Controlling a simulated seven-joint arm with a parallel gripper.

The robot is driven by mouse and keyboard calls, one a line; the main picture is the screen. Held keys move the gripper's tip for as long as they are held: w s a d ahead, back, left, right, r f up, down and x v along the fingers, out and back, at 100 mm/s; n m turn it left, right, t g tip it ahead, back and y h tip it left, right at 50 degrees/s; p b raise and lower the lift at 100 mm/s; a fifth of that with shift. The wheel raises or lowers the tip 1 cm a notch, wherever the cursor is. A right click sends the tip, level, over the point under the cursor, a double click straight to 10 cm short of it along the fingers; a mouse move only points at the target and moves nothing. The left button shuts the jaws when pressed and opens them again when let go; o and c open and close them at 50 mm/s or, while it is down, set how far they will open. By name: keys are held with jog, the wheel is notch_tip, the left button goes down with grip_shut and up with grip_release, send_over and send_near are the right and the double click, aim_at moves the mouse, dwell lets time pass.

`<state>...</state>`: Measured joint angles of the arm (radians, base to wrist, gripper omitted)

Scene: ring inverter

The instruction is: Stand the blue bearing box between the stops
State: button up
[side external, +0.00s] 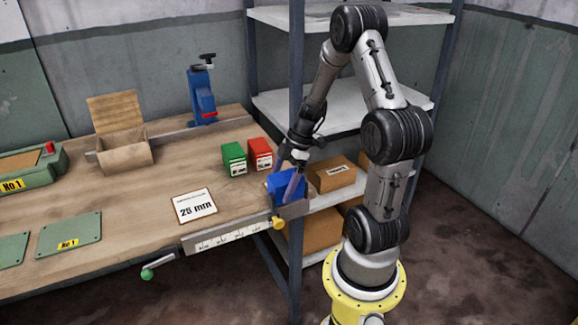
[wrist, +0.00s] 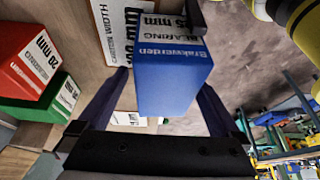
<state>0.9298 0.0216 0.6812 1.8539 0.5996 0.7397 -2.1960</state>
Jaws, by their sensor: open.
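The blue bearing box (side external: 288,182) stands at the right front corner of the workbench, by the grey end piece of the scaled metal rail (side external: 222,238). My gripper (side external: 289,184) is over it, pointing down, with a finger visible in front of the box. In the wrist view the blue box (wrist: 172,88) fills the space between the two fingers of my gripper (wrist: 163,82). The jaws are open, one finger on each side; contact is hard to tell. A dark bar beyond the box may be a stop. The stops are not clearly visible.
Green (side external: 234,158) and red (side external: 260,153) boxes stand just behind the blue one. A yellow knob (side external: 278,223) sits on the rail. A shelf with cardboard boxes (side external: 332,174) stands right of the bench.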

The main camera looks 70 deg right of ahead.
jog(key=v, duration=1.1)
jog(key=shift+f, duration=0.1)
jog(key=shift+d+r, duration=0.1)
jog(key=shift+r, duration=0.45)
jog(key=s+a+r+m+h, duration=0.1)
jog(key=s+a+r+m, duration=0.1)
jog(key=a, duration=0.6)
jog(key=s+a+r+m+t+h, duration=0.1)
jog(key=s+a+r+m, duration=0.1)
jog(key=a, duration=0.5)
jog(key=s+a+r+m+t+h, duration=0.1)
jog(key=a+r+m, duration=0.3)
jog(key=a, duration=0.4)
jog(key=shift+s+a+r+m, duration=0.15)
jog(key=shift+s+a+m, duration=0.15)
jog(key=shift+s+m, duration=0.3)
